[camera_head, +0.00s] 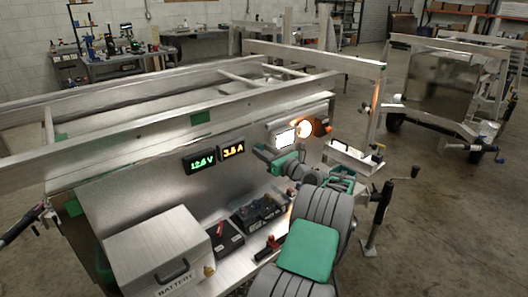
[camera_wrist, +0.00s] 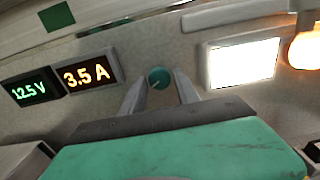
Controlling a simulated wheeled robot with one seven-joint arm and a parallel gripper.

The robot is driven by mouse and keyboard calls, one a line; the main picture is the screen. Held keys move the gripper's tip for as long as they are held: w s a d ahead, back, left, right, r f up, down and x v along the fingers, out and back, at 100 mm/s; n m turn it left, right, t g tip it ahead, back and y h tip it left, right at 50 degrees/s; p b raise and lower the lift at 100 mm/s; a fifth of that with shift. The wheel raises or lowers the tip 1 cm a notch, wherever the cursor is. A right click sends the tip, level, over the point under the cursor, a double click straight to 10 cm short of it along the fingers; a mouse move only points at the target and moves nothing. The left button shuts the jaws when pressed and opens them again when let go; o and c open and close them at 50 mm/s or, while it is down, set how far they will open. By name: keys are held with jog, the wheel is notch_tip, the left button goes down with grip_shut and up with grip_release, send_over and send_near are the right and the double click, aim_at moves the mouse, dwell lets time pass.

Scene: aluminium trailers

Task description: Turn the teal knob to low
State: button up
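The teal knob (camera_wrist: 159,78) is a small round disc on the grey trailer panel, between the amber 3.5 A display and a bright white lit panel in the wrist view. My gripper (camera_wrist: 161,80) is open, with one finger on each side of the knob. A gap shows between the knob and each finger, and how near the tips are to the panel is hard to tell. A faint pale mark shows on the knob, but any low label is not readable. In the head view my arm reaches the panel and hides the knob behind my gripper (camera_head: 262,153).
Left of the knob are the amber display (camera_wrist: 88,74) and a green voltage display (camera_wrist: 30,90). Right of it are the lit panel (camera_wrist: 243,63) and a glowing round lamp (camera_wrist: 305,50). Below stand a battery box (camera_head: 160,250) and dark devices (camera_head: 258,212).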

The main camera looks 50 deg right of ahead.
grip_shut()
